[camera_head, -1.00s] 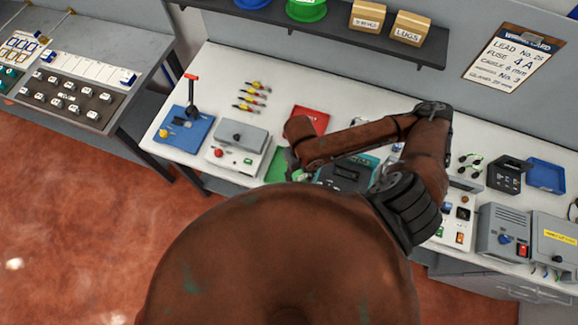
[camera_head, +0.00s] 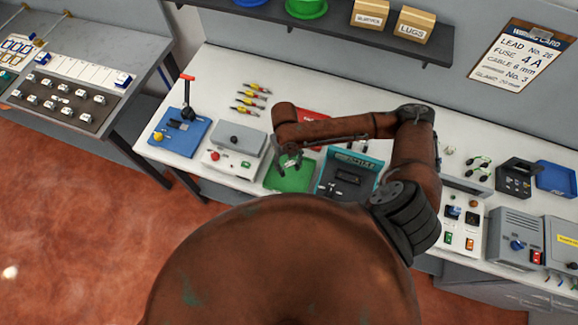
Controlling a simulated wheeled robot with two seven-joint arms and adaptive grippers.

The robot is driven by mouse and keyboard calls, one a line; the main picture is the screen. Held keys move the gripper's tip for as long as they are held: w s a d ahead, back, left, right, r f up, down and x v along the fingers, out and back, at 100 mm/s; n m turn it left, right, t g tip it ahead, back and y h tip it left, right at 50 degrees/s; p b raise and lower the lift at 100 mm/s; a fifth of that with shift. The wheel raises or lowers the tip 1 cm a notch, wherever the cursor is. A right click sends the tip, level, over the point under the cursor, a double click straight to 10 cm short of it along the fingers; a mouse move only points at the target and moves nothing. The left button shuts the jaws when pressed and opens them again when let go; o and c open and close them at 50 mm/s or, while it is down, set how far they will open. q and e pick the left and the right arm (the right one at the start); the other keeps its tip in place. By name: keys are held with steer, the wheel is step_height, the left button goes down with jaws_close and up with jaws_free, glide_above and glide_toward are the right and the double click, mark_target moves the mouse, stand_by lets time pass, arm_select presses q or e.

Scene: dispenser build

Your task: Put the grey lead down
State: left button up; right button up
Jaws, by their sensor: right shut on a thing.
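My right arm reaches in from the right across the workbench (camera_head: 228,90). My right gripper (camera_head: 290,165) points down over the back part of the green tray (camera_head: 287,182). It is shut on the grey lead, which is too small and too much in the gripper's shade to make out clearly. I cannot tell whether the lead touches the tray. My left gripper is not in view.
A red tray (camera_head: 313,116) lies behind, partly hidden by my arm.

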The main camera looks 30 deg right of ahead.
steer(key=shift+s+f, duration=0.1)
steer(key=shift+f, duration=1.35)
steer(key=o, duration=1.2)
steer(key=r, duration=0.8)
steer(key=w+r, duration=0.1)
steer(key=r, duration=0.3)
steer(key=shift+w+b, duration=0.1)
steer(key=shift+b, duration=0.2)
